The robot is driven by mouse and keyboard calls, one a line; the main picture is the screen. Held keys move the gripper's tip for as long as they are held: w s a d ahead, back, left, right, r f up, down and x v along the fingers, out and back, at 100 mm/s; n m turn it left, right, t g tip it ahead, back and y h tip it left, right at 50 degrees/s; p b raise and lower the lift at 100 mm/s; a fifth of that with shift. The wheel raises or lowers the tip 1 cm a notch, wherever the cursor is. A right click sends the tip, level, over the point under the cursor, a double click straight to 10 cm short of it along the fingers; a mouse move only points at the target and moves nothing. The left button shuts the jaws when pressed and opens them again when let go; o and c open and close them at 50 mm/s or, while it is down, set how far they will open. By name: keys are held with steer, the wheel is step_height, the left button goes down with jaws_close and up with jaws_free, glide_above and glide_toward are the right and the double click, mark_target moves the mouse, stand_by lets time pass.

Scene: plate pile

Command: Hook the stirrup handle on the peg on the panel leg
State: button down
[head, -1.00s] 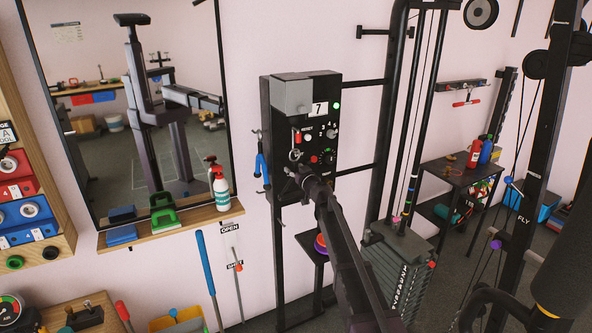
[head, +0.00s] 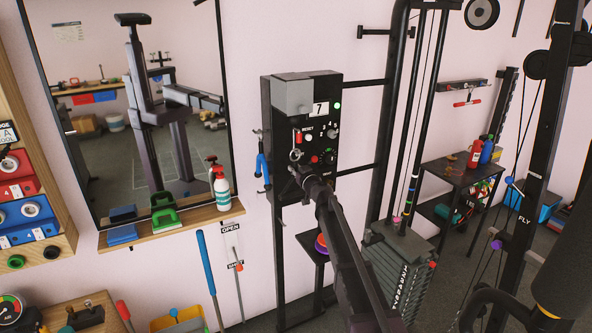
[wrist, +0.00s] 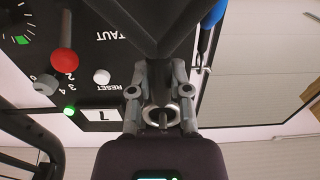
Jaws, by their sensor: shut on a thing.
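My gripper (wrist: 163,80) is shut in front of the control panel. A dark, wide piece (wrist: 150,20), which I take for the stirrup handle, is at its fingertips, and a metal ring (wrist: 160,115) shows between the fingers. In the head view my gripper (head: 303,173) is small and dark at the panel's lower left, so its grip is hard to see. The black panel leg (head: 279,262) runs down below the panel (head: 320,115). A small stub (head: 281,223) on the leg may be the peg; it is too small to tell.
A blue-handled tool (head: 262,165) hangs on a hook just left of the panel, close to my gripper. A shelf (head: 215,213) with a spray bottle (head: 220,187) and a mirror are further left. A small stand with a purple disc (head: 321,243) is below; a weight stack (head: 400,270) is at right.

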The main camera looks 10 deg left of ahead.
steer(key=shift+r, duration=0.3)
steer(key=shift+r+p, duration=0.35)
steer(key=shift+p, duration=0.2)
steer(key=shift+s+r+p, duration=0.1)
steer(key=shift+r+p, duration=0.2)
steer(key=shift+s, duration=0.1)
steer(key=v, duration=0.7)
steer(key=shift+d, duration=0.15)
stand_by(1.3)
steer(key=shift+s, duration=0.15)
steer(key=shift+s+d+f+b, duration=0.35)
steer(key=shift+s+d, duration=0.1)
steer(key=shift+s, duration=0.2)
steer(key=shift+s+d+f+b, duration=0.3)
steer(key=shift+s+d, duration=0.2)
steer(key=shift+s, duration=0.2)
steer(key=shift+s+d+f+b, duration=0.35)
steer(key=shift+s+d, duration=0.1)
steer(key=shift+s, duration=0.2)
steer(key=shift+d, duration=0.1)
